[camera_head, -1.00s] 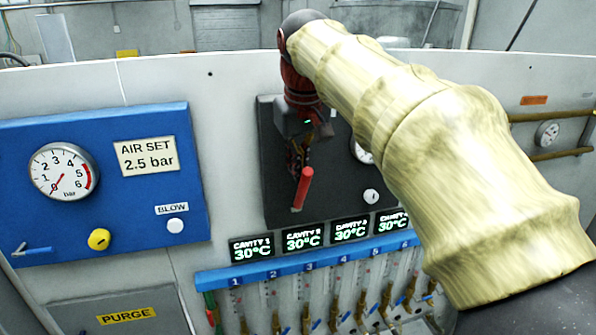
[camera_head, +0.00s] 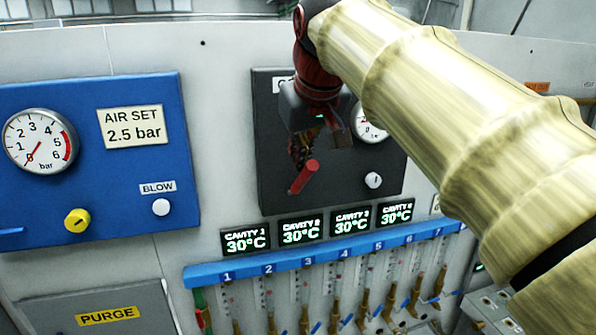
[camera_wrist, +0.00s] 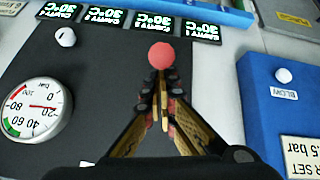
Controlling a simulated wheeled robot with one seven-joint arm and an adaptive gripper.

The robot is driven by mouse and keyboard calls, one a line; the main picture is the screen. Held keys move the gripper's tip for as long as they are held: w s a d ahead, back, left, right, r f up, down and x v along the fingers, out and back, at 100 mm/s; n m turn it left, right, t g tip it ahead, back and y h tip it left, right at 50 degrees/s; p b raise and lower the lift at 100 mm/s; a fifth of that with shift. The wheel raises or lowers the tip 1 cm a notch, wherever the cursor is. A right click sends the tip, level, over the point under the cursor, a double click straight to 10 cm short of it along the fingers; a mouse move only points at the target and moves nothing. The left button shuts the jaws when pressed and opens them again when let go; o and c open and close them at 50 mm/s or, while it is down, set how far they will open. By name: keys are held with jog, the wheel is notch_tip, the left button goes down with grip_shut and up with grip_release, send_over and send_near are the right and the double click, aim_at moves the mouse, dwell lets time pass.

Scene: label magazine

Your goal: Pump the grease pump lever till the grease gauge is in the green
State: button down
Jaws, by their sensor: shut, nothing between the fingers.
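The grease pump lever shows in the head view as a red rod (camera_head: 304,177) slanting down to the left from the dark panel. In the wrist view its round red end (camera_wrist: 161,55) lies just beyond my fingertips, with some red also behind the fingers. My gripper (camera_wrist: 163,112) is shut and empty, its fingers over the lever; I cannot tell whether they touch it. The grease gauge (camera_wrist: 35,108) is a white dial at the left in the wrist view. Its red needle points near 20, outside the green band. In the head view the gauge (camera_head: 372,125) is partly hidden by my arm.
A blue panel (camera_head: 190,105) with an air dial (camera_head: 40,140) and yellow knob (camera_head: 77,220) is left of the dark panel (camera_head: 270,180). A white knob (camera_head: 373,180) sits below the gauge. Cavity displays (camera_head: 300,231) and a blue rail (camera_head: 205,275) with valves lie below.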

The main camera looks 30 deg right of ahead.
aim_at(305, 181)
jog(key=shift+s+a+f+t+h+b, duration=0.2)
jog(key=shift+s+f+t+b, duration=0.5)
jog(key=shift+b, duration=1.35)
jog(key=shift+s+a+f+t+h+b, duration=0.2)
jog(key=shift+s+f+t+b, duration=0.45)
jog(key=shift+b, duration=1.4)
jog(key=shift+s+a+f+t+h+b, duration=0.15)
jog(key=shift+s+f+t+b, duration=0.4)
jog(key=shift+b, duration=1.35)
jog(key=shift+s+a+f+t+h+b, duration=0.1)
jog(key=shift+s+f+t+h+b, duration=0.45)
jog(key=shift+b, duration=1.3)
jog(key=shift+s+a+f+t+y+b, duration=0.1)
jog(key=shift+f+t+y+b, duration=0.2)
jog(key=shift+f+b, duration=1.1)
jog(key=shift+r+b, duration=0.35)
jog(key=shift+b, duration=0.35)
jog(key=shift+s, duration=0.1)
